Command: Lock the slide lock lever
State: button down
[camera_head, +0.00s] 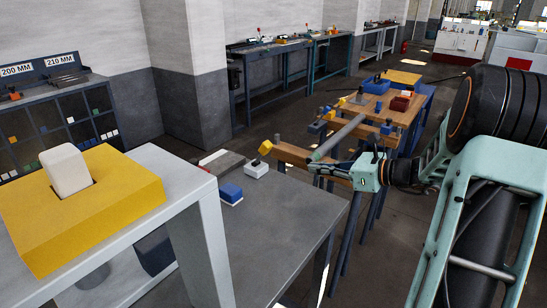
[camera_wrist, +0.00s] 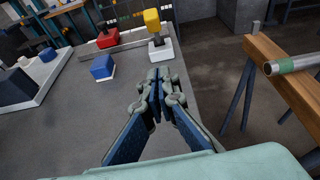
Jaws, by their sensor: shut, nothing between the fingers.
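I cannot tell for sure which part is the slide lock lever. Another candidate is the white upright lever (camera_head: 66,169) in a slot of a large yellow block (camera_head: 90,215) at the left. My gripper (camera_wrist: 157,74) is shut and empty, with its fingertips pointing toward the yellow-knobbed lever and apart from it. It also shows in the head view (camera_head: 313,168), right of the bench.
A blue block (camera_wrist: 102,67) and a red block (camera_wrist: 108,38) sit on the grey bench (camera_head: 280,225). A wooden stand (camera_wrist: 285,85) carries a grey tube (camera_wrist: 295,64) at the right. Bare floor lies between bench and stand.

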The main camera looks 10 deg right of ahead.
aim_at(269, 151)
jog(key=shift+r+m, duration=0.2)
jog(key=shift+m, duration=0.1)
jog(key=shift+w, duration=0.15)
jog(key=b+x, duration=0.1)
jog(key=x, duration=0.8)
jog(key=shift+r, duration=0.1)
jog(key=w+a, duration=0.1)
jog(key=w+a+r, duration=0.1)
jog(key=shift+w+a+r, duration=0.15)
jog(key=shift+a+r, duration=0.05)
jog(key=shift+a, duration=0.05)
jog(key=shift+w+a+r, duration=0.3)
jog(key=shift+w, duration=0.05)
jog(key=shift+r, duration=0.1)
jog(key=shift+w+a+r+p, duration=0.1)
jog(key=shift+w+r+p, duration=0.1)
jog(key=shift+p, duration=0.75)
